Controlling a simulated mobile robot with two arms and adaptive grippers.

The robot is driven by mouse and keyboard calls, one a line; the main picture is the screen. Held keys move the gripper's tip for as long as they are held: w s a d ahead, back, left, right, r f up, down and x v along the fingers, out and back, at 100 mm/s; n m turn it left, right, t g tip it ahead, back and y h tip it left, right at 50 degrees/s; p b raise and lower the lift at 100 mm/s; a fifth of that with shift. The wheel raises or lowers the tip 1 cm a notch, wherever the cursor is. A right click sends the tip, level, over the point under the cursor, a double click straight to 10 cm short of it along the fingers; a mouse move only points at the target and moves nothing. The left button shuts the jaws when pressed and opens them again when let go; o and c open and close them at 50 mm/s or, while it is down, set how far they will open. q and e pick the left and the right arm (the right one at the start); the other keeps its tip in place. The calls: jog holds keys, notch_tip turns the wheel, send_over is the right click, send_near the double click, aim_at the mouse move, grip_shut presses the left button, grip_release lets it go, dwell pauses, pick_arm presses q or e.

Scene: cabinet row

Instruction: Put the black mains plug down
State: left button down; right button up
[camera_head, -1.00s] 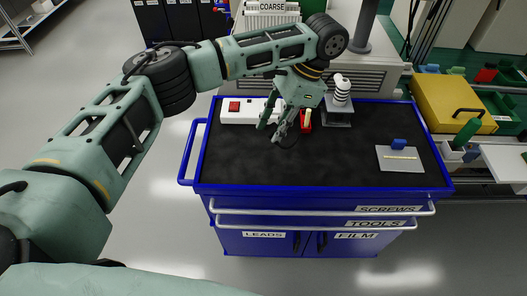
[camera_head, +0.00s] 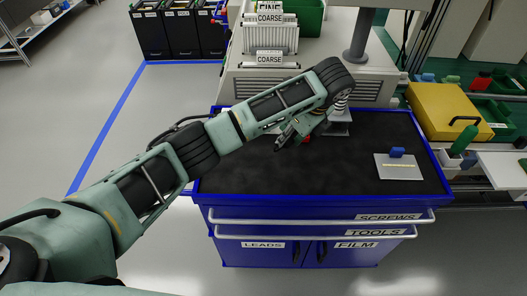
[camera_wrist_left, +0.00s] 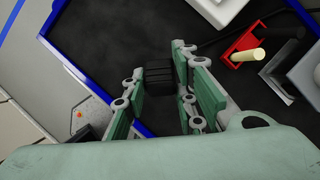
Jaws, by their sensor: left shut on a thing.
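My left gripper (camera_head: 287,139) is low over the black top of the blue cabinet (camera_head: 240,165), left of its middle. In the left wrist view my gripper (camera_wrist_left: 160,100) is closed around the black mains plug (camera_wrist_left: 158,74), which sits between the green-padded fingers. A thin dark cable runs from near the fingers toward the upper right. Whether the plug touches the black top, I cannot tell. In the head view the plug is too small and dark to make out. My right gripper is in neither view.
A red holder with a cream peg (camera_wrist_left: 243,55) and a white ribbed piece on a grey plate (camera_head: 338,128) stand close by. A white block (camera_wrist_left: 217,8) is partly seen. A light plate with a blue block (camera_head: 398,165) lies at right. The front middle is clear.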

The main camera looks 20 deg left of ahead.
pick_arm(q)
jog(key=a+f, duration=0.1)
jog(key=a, duration=0.1)
jog(key=s+a+f+p, duration=0.1)
jog(key=a, duration=0.1)
jog(key=a+f, duration=0.1)
jog(key=a, duration=0.1)
jog(key=shift+s+a+f+p, duration=0.15)
jog(key=shift+s+f+p, duration=0.15)
jog(key=shift+f, duration=0.05)
notch_tip(320, 180, down, 3)
jog(key=shift+f+p, duration=0.15)
jog(key=shift+p, duration=0.25)
jog(key=shift+f, duration=0.35)
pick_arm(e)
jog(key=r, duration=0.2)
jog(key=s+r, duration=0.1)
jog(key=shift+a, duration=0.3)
pick_arm(q)
jog(key=shift+f, duration=0.25)
jog(key=shift+f, duration=0.4)
jog(key=c, duration=1.4)
grip_release()
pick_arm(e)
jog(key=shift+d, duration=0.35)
